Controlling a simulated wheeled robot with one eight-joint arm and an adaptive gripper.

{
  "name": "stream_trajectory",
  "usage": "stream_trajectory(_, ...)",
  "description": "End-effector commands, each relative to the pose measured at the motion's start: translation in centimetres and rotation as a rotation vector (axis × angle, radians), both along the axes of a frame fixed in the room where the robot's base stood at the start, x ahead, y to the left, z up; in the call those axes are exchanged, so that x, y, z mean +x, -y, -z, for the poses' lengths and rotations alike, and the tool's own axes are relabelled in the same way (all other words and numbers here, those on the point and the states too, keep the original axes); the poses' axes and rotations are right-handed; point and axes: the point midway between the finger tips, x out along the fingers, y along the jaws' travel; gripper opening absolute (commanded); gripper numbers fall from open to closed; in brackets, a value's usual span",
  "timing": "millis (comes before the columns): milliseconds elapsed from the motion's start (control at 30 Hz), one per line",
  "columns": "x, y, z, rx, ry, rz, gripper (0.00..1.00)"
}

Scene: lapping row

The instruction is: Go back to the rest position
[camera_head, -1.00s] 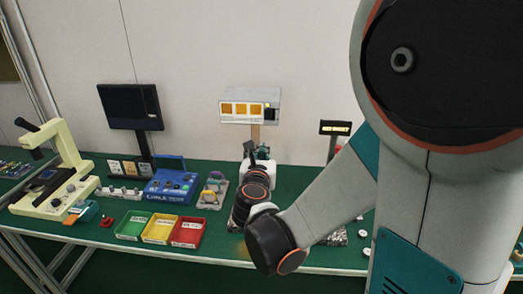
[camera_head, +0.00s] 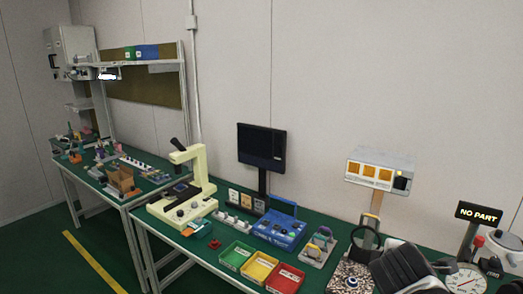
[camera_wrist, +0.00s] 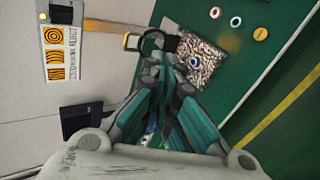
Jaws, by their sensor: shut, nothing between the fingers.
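My gripper (camera_wrist: 168,68) shows in the wrist view, its teal fingers brought together at dark tips, with nothing held between them. It hangs over the green bench (camera_wrist: 222,112), and a speckled tray (camera_wrist: 205,64) lies just past the fingertips.
In the head view, green, yellow and red bins (camera_head: 238,256) line the bench front. A cream microscope (camera_head: 188,190), a dark monitor (camera_head: 262,146), a blue tester (camera_head: 280,228), an orange-square display box (camera_head: 380,174) and a "NO PART" sign (camera_head: 479,213) stand behind. Floor is clear at left.

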Motion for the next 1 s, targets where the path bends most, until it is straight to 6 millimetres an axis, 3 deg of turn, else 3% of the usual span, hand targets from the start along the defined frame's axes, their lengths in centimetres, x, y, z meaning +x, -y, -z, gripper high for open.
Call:
stream_trajectory(200, -5.8, -4.0, 1.0, 0.559, 0.067, 0.291, 0.0)
stream_trajectory(433, -10.5, -8.4, 1.5, 0.998, 0.069, 0.572, 0.0)
stream_trajectory(600, -11.9, -9.9, 1.5, 1.132, 0.059, 0.67, 0.0)
stream_trajectory(1000, -12.0, -10.1, 1.5, 1.148, 0.058, 0.682, 0.0)
